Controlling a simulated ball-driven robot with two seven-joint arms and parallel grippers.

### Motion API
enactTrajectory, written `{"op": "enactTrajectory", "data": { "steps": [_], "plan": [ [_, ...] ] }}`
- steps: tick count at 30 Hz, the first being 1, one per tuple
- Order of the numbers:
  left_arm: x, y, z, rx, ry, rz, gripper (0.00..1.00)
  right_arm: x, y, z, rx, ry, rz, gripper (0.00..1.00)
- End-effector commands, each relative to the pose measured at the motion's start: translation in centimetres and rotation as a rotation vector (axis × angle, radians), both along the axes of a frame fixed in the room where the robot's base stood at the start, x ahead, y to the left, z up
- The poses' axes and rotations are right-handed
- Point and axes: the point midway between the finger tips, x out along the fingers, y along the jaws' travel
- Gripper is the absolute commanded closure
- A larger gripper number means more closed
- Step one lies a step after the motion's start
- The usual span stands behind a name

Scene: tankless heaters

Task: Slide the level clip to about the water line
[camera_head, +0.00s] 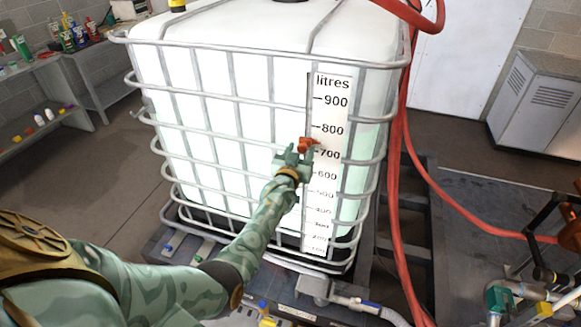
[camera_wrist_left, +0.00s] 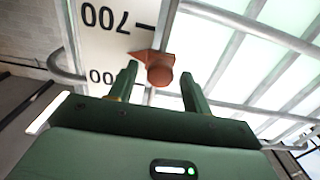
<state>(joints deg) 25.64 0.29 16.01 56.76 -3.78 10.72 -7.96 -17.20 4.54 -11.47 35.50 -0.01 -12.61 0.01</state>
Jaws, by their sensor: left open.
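The orange level clip (camera_head: 307,145) sits on a bar beside the litre scale (camera_head: 325,190), pointing between the 700 and 800 marks. It shows in the left wrist view (camera_wrist_left: 158,70) too, where the scale is upside down. My left gripper (camera_head: 297,152) is at the clip, its open fingers (camera_wrist_left: 160,78) on either side of the clip's knob, with gaps visible. The white tank (camera_head: 220,110) is translucent. A pale green tint shows right of the scale, starting near the 800 mark; the exact water line is faint. My right gripper is not in view.
A metal cage (camera_head: 225,98) surrounds the tank, its bars close to my gripper. Red hoses (camera_head: 395,150) run down the tank's right side. Pipes and valves (camera_head: 520,295) are at lower right. Shelves with bottles (camera_head: 70,40) stand at left. Grey floor is open at left.

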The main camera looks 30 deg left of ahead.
Motion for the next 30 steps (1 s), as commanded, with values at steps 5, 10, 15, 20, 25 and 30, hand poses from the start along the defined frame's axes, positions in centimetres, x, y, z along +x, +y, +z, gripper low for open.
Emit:
{"op": "enactTrajectory", "data": {
  "steps": [5, 10, 15, 20, 25, 30],
  "plan": [
    [-4.1, -1.1, 1.1, -0.002, 0.003, -0.001, 0.51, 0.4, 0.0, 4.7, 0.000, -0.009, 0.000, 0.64],
    [-8.7, -2.3, 0.9, -0.001, 0.003, -0.001, 0.51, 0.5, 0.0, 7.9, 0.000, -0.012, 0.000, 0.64],
    [-12.1, -3.2, 0.6, 0.000, 0.001, 0.000, 0.51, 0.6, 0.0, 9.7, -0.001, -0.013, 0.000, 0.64],
    [-13.7, -3.6, 0.3, -0.001, -0.001, 0.000, 0.51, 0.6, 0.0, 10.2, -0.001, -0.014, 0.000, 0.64],
    [-14.1, -3.7, 0.2, -0.001, -0.001, 0.000, 0.51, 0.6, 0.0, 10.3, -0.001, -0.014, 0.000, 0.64],
    [-14.1, -3.7, 0.1, 0.000, -0.001, 0.000, 0.51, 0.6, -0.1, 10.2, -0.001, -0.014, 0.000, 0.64]
  ]
}}
